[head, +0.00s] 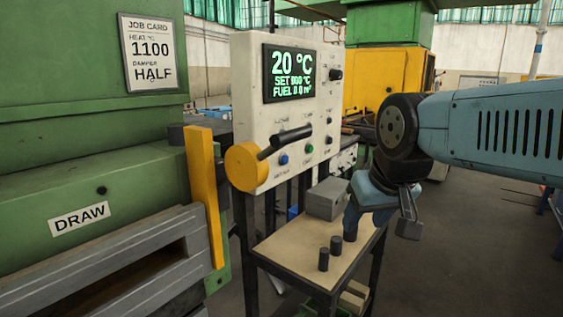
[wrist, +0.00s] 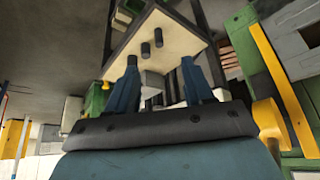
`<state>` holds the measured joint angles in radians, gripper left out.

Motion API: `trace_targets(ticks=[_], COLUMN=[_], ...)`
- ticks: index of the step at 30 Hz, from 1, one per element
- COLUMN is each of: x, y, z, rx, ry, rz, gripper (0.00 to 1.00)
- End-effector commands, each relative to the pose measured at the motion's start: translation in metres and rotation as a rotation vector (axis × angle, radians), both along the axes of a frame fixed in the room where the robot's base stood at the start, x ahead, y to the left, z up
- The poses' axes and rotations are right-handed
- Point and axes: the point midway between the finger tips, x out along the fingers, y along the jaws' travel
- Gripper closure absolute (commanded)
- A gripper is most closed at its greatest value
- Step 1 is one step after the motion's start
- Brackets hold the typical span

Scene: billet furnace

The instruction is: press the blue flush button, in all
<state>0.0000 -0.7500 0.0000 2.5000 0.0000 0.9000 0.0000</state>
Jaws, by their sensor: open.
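The blue flush button (head: 283,159) is a small round button low on the cream control panel (head: 245,75) in the head view, just below the black lever. Nothing covers it there. I cannot make it out in the wrist view. My gripper (head: 352,232) hangs to the right of the panel, pointing down over the small table, well apart from the button. In the wrist view my gripper (wrist: 158,62) has its two blue fingers apart with nothing held between them.
A yellow disc (head: 246,166) with a black lever (head: 284,139) projects from the panel. The table (head: 283,247) carries a grey box (head: 325,199) and dark pegs (head: 323,260). A yellow bar (head: 203,197) stands left.

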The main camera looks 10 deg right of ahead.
Motion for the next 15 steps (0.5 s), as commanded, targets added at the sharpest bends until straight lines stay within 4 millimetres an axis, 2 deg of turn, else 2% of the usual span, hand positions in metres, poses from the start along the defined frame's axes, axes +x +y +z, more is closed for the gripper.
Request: trace_targets(ticks=[2, 15], x=[0.0, 0.0], y=[0.0, 0.0], z=[0.0, 0.0], rx=[0.0, 0.0], ry=[0.0, 0.0], rz=[0.0, 0.0], gripper=[0.56, 0.98])
